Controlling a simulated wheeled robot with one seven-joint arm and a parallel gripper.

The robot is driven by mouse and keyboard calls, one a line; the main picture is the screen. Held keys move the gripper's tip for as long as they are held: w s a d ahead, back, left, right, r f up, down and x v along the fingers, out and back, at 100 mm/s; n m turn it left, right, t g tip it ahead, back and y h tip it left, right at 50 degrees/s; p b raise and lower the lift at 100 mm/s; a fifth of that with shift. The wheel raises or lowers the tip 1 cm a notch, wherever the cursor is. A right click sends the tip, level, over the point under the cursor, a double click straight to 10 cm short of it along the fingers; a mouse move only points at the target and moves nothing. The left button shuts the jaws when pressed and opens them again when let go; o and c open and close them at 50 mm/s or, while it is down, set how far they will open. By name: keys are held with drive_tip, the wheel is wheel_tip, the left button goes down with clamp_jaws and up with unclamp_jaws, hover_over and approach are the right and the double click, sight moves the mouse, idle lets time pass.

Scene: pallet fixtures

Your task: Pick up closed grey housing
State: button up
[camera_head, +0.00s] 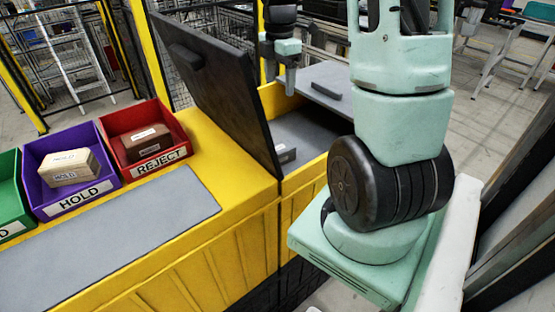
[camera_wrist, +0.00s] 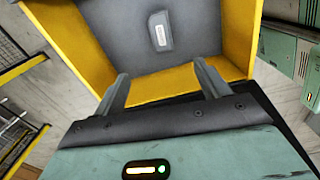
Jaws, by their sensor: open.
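The grey housing (camera_wrist: 160,32) is a small grey block with a white label. In the wrist view it lies on the grey floor of a yellow-walled bin (camera_wrist: 235,35), beyond my fingertips. In the head view the housing (camera_head: 287,155) shows small inside the bin beside the raised dark lid, partly hidden by it. My gripper (camera_wrist: 161,72) is open and empty, its two fingers apart and apart from the housing. In the head view my gripper (camera_head: 281,82) hangs above the bin, to the right of the raised lid.
The dark lid (camera_head: 215,85) stands tilted up at the bin's left. A grey panel with a handle (camera_head: 322,82) lies behind the opening. Red REJECT (camera_head: 178,125), purple HOLD (camera_head: 112,170) and green (camera_head: 10,205) trays stand left; the first two hold blocks. A grey mat (camera_head: 110,245) is bare.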

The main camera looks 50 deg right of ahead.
drive_tip(key=b, duration=0.6)
approach(278, 148)
wheel_tip(278, 148, down, 6)
drive_tip(key=shift+d+f+p, duration=0.1)
drive_tip(key=shift+d+p, duration=0.05)
drive_tip(key=shift+p, duration=1.05)
drive_tip(key=shift+f+p, duration=0.9)
drive_tip(key=shift+f, duration=1.7)
drive_tip(key=c, duration=1.2)
